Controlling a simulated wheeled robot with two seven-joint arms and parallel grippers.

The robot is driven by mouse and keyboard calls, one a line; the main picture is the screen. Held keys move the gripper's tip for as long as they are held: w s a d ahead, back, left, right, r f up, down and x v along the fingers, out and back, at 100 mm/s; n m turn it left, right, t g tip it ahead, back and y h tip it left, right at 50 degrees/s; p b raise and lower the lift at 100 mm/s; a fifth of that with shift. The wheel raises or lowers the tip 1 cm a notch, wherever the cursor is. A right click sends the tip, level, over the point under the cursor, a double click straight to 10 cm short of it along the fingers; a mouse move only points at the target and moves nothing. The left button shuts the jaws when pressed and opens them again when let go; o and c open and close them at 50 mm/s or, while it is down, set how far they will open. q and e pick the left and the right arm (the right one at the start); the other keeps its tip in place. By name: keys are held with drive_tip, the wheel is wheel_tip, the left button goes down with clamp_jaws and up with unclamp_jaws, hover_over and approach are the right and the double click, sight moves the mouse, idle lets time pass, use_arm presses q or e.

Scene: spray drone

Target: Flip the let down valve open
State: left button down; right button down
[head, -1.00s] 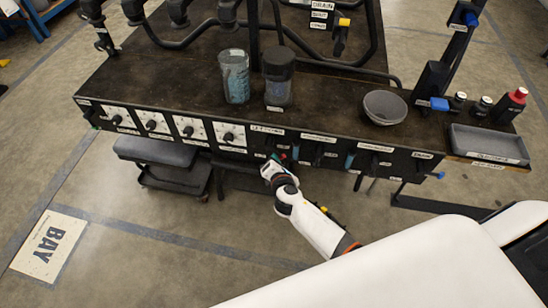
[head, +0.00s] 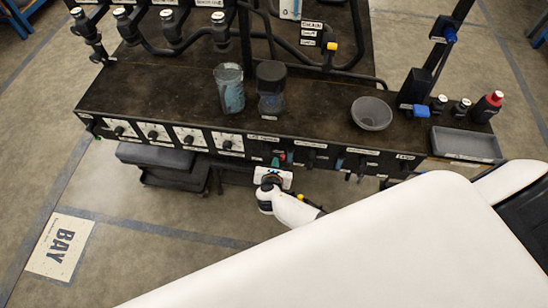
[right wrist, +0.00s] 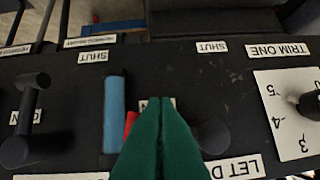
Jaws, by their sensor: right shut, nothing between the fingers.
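The let down label (right wrist: 237,168) shows upside down and partly cut off in the right wrist view. A dark round knob-like part (right wrist: 213,135) is beside it, partly hidden behind my fingers. A blue upright handle (right wrist: 114,110) and a small red part (right wrist: 130,122) are just left of my fingers. My right gripper (right wrist: 161,105) has its green fingertips pressed together, empty, in front of the panel near an "open" label. In the head view the right gripper (head: 275,161) is at the panel's front face. I cannot tell whether it touches the valve. My left gripper is not seen.
The dark bench (head: 180,85) carries a clear beaker (head: 229,90), a dark-lidded jar (head: 271,90) and a grey bowl (head: 371,114). A neighbouring black lever (right wrist: 30,110) and the trim one dial (right wrist: 290,110) flank my fingers.

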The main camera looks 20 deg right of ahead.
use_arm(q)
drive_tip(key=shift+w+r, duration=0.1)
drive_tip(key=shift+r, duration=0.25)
use_arm(e)
drive_tip(key=shift+r, duration=0.25)
drive_tip(key=shift+d+f, duration=0.1)
